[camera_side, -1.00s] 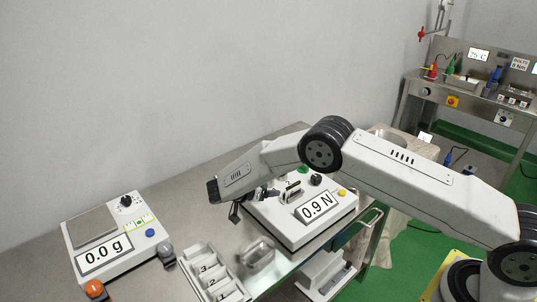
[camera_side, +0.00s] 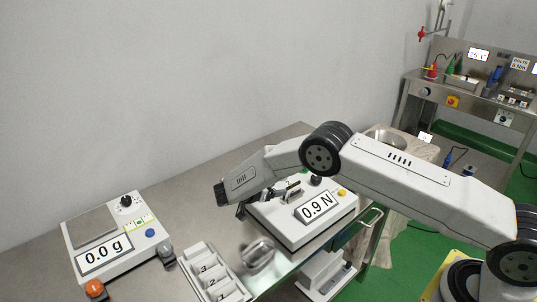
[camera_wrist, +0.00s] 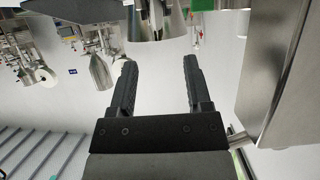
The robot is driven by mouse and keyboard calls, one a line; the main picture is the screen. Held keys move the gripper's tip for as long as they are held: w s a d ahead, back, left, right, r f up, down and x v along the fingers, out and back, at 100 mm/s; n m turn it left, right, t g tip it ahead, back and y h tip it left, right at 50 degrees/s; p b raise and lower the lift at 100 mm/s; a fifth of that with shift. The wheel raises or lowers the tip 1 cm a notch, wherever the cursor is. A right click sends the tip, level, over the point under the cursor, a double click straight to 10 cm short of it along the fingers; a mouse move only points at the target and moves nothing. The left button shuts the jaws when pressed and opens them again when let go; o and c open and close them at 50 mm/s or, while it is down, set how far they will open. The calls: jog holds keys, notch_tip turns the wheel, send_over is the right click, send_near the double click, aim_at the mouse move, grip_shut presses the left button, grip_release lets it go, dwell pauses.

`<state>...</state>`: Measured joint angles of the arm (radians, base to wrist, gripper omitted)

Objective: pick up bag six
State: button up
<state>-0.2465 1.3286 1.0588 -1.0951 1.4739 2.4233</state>
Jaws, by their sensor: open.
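My gripper (camera_side: 243,210) hangs at the end of my arm, in front of the left side of the 0.9 N instrument. In the wrist view its two black fingers (camera_wrist: 158,65) stand apart with nothing between them. Bag six cannot be made out in either view. A white tray (camera_side: 204,248) with compartments marked 1, 2 and 3 lies on the bench below my gripper and to its left. Any further number on it does not show.
A clear container (camera_side: 259,255) stands right of the tray. The force instrument (camera_side: 291,232) reads 0.9 N. A scale (camera_side: 127,262) reading 0.0 g stands at the left, with an orange knob (camera_side: 94,289) at its front. Bare bench (camera_side: 180,205) lies between scale and arm.

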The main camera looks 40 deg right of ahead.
aim_at(289, 187)
jog(key=shift+x, duration=2.55)
grip_shut()
